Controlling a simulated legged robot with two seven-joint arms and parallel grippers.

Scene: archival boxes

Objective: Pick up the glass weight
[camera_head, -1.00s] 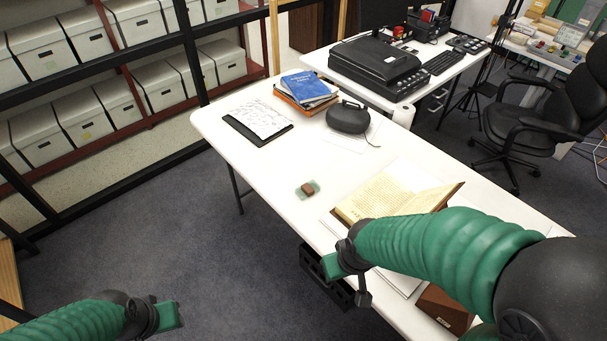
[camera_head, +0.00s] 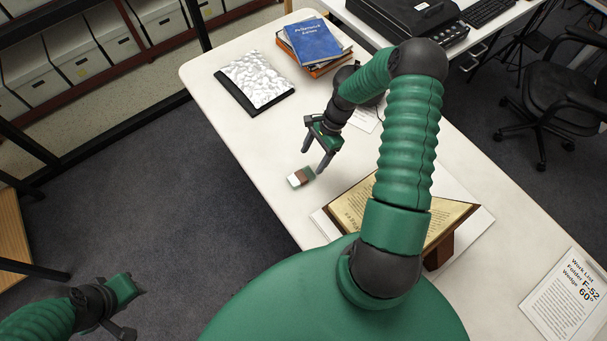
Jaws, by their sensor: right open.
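A small block (camera_head: 301,177), part pale green-white and part brown, lies on the white table near its left long edge; I take it to be the glass weight. My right gripper (camera_head: 313,161) is open and empty just above and beside the block, its two fingers pointing down toward the table. I cannot tell whether a fingertip touches the block. My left gripper (camera_head: 126,308) is at the lower left, over the floor and away from the table; its jaws do not show clearly.
An open book (camera_head: 352,207) on a cradle lies right of the block, partly behind my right arm. A printed card (camera_head: 565,300) is at lower right. The tabletop left of the block is clear.

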